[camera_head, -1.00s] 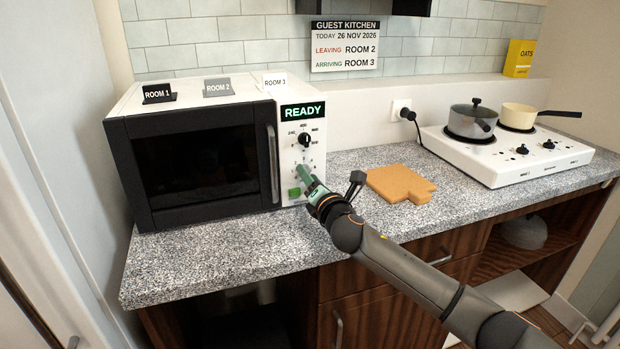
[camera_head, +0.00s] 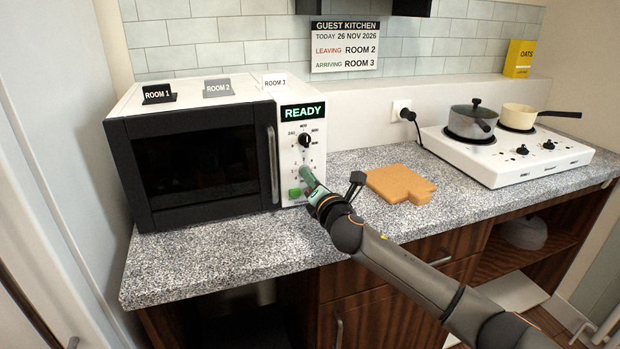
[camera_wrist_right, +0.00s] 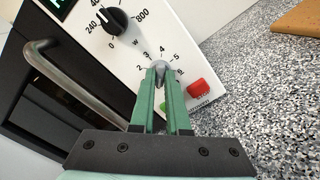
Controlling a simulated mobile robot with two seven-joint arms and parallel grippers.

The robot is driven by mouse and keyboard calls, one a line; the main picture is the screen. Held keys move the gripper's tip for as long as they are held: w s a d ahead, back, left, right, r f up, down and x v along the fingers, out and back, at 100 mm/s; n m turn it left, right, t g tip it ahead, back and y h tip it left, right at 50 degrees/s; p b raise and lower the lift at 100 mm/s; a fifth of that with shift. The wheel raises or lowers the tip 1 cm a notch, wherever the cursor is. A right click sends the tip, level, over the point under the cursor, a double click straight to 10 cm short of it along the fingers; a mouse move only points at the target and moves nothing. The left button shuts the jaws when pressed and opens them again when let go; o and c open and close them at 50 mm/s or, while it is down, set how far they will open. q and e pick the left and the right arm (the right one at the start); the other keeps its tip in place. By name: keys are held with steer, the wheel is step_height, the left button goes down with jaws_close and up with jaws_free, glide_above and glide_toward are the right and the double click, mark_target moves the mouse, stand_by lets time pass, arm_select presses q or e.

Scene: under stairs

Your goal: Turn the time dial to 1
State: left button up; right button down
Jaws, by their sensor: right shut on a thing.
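The microwave (camera_head: 124,160) stands on the counter with its door shut and a green READY display (camera_head: 303,112). Its white control panel holds a black power dial (camera_head: 305,140), also in the right wrist view (camera_wrist_right: 107,20). Below that is the grey time dial (camera_wrist_right: 159,65), ringed by numbers, of which 2 to 5 are readable. My right gripper (camera_head: 308,172) is at the panel; in the wrist view its green fingers (camera_wrist_right: 160,80) are shut on the time dial. The fingers cover part of the dial, and its pointer cannot be read. My left gripper is not in view.
A green button (camera_head: 295,192) sits low on the panel; a red button (camera_wrist_right: 200,88) shows beside the fingers. The door handle (camera_head: 273,165) is just left of the panel. A cutting board (camera_head: 398,183) and hob (camera_head: 530,168) with pots stand right.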

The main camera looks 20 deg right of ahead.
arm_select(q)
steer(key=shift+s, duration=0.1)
arm_select(e)
steer(key=shift+m, duration=0.3)
arm_select(q)
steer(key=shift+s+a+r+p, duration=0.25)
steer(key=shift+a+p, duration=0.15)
steer(key=shift+p, duration=0.3)
arm_select(e)
steer(key=shift+m, duration=4.1)
steer(key=c, duration=0.9)
jaws_free()
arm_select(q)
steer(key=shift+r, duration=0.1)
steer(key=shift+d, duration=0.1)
arm_select(e)
steer(key=shift+s, duration=0.1)
